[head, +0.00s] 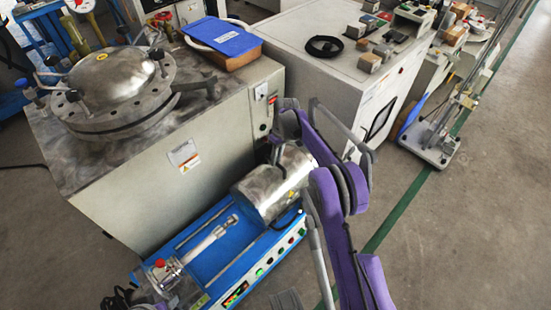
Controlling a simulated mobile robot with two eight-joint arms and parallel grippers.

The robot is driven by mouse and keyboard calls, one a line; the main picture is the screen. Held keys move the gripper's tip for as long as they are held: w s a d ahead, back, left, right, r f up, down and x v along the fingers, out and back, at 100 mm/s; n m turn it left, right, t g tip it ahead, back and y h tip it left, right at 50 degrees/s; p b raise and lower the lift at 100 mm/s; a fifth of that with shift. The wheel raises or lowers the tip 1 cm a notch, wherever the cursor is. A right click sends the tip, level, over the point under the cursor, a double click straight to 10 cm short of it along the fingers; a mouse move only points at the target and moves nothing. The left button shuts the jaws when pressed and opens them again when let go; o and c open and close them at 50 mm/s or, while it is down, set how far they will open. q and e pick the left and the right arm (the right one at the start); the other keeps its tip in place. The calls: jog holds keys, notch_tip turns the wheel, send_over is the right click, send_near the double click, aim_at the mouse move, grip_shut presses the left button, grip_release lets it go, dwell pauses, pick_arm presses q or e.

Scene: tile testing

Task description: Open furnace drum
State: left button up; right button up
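The furnace drum (269,190) is a silver cylinder lying on a long blue bench unit (215,262). The drum looks closed. A metal tube (212,240) runs along the unit to the left of the drum. My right arm reaches in from the lower right, and its gripper (276,150) points down at the top of the drum's far side. I cannot tell whether it touches a handle there, since the fingers are small and dark. A dark shape (122,299) at the bottom left edge may be my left gripper; it is mostly cut off.
A grey cabinet (200,130) with a round metal vessel (112,80) stands behind the blue unit. A white machine (315,80) with a black cable coil (324,46) is at the back. Open floor (450,240) lies to the right, past a green line.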

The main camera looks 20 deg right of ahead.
jog(key=o, duration=0.4)
notch_tip(320, 180, up, 11)
jog(key=d+p, duration=0.2)
jog(key=shift+w+f, duration=0.2)
jog(key=shift+w, duration=0.2)
